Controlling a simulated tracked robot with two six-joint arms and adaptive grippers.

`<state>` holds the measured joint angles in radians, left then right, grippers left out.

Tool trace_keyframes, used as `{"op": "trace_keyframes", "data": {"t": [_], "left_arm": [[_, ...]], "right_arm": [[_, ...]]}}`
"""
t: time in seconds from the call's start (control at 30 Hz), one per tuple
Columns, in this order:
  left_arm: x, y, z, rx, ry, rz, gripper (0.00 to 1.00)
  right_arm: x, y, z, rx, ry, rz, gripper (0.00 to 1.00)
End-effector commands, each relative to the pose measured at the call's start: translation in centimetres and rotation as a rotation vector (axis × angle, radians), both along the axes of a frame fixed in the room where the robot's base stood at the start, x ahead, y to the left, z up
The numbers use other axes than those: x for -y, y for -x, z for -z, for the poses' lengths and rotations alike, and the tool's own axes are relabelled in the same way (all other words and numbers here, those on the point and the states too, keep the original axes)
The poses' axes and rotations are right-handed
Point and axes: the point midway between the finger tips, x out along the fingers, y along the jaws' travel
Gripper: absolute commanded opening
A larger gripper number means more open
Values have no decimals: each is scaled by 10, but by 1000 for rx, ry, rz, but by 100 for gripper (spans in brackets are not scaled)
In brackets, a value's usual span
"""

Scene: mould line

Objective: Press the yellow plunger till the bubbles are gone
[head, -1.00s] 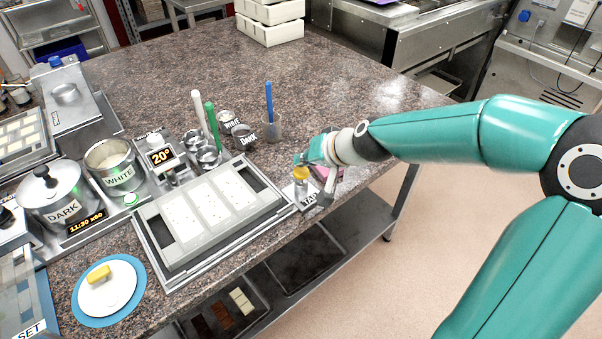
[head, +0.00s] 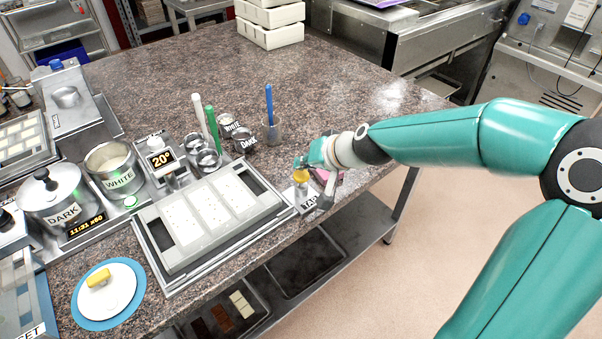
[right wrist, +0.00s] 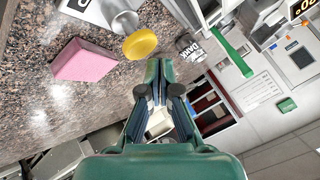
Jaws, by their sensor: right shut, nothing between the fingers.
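The yellow plunger (head: 300,175) stands on the small metal unit labelled TAP (head: 308,203) at the counter's right edge. In the right wrist view the plunger's round yellow top (right wrist: 141,43) sits on a metal stem. My right gripper (head: 306,161) is beside the plunger in the head view. In the right wrist view its fingers (right wrist: 161,80) are shut and empty, close to the yellow top; I cannot tell whether they touch it. The mould tray (head: 150,222) left of the plunger holds white-filled moulds (head: 208,205) with small dark specks. My left gripper is not in view.
A pink sponge (right wrist: 85,61) lies near the plunger. A cup with a blue-handled tool (head: 270,104) and small WHITE and DARK pots (head: 243,138) stand behind. WHITE (head: 110,157) and DARK (head: 53,190) melting pots are at left. The counter's back middle is clear.

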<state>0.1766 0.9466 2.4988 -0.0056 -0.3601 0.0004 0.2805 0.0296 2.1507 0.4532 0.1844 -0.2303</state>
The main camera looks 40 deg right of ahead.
Motion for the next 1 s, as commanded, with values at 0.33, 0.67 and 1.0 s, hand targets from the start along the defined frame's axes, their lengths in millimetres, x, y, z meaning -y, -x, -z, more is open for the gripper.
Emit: {"op": "trace_keyframes", "data": {"t": [0.33, 0.67, 1.0], "left_arm": [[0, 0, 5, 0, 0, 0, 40], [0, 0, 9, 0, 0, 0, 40], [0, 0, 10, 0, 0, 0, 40]], "right_arm": [[0, 0, 5, 0, 0, 0, 0], [0, 0, 7, 0, 0, 0, 0], [0, 0, 9, 0, 0, 0, 0]]}}
